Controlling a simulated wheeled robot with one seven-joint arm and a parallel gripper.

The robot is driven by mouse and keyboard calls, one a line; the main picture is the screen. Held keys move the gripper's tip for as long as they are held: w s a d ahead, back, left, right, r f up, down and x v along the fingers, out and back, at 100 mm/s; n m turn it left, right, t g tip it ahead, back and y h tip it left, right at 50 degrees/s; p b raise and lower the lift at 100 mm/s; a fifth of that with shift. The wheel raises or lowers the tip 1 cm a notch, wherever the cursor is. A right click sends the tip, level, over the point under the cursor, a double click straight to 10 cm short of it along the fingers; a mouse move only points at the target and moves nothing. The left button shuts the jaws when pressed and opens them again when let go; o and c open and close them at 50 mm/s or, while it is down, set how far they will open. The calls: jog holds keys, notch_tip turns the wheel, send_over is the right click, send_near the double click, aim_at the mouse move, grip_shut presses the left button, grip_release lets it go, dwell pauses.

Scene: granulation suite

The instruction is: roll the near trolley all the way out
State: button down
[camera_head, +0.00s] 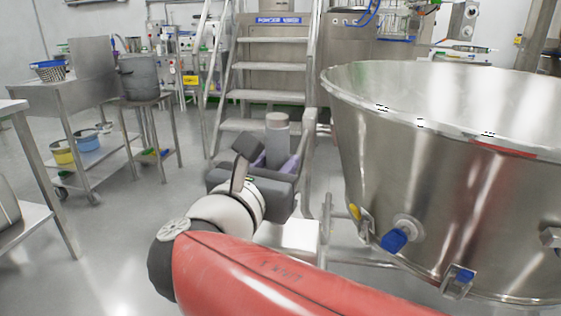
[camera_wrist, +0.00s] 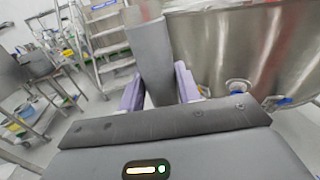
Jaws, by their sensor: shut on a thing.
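The near trolley is most likely the large steel bowl (camera_head: 440,170) on a tubular frame (camera_head: 385,262) at the right; its wheels are not clearly visible. It also fills the upper right of the wrist view (camera_wrist: 235,45). My gripper (camera_head: 276,160) is at the left of the bowl. Its purple fingers are shut on an upright grey post (camera_head: 277,128), which stands between them in the wrist view (camera_wrist: 151,50). My gripper hides the lower end of the post, so I cannot tell how it joins the trolley.
Steel steps (camera_head: 263,95) with handrails stand just behind my gripper. A steel cart (camera_head: 75,98) with yellow and blue tubs and a stand bearing a grey pot (camera_head: 140,77) are at the left. A table edge (camera_head: 33,160) is at the near left. The floor (camera_head: 140,230) between is clear.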

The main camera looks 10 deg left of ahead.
jog(key=shift+d+h, duration=0.3)
jog(key=shift+d, duration=0.1)
jog(key=c, duration=1)
grip_release()
jog(key=shift+d, duration=0.15)
jog(key=shift+s+a, duration=0.1)
jog(key=shift+a, duration=0.1)
jog(key=shift+s+a, duration=0.15)
jog(key=shift+s, duration=0.15)
jog(key=v, duration=0.7)
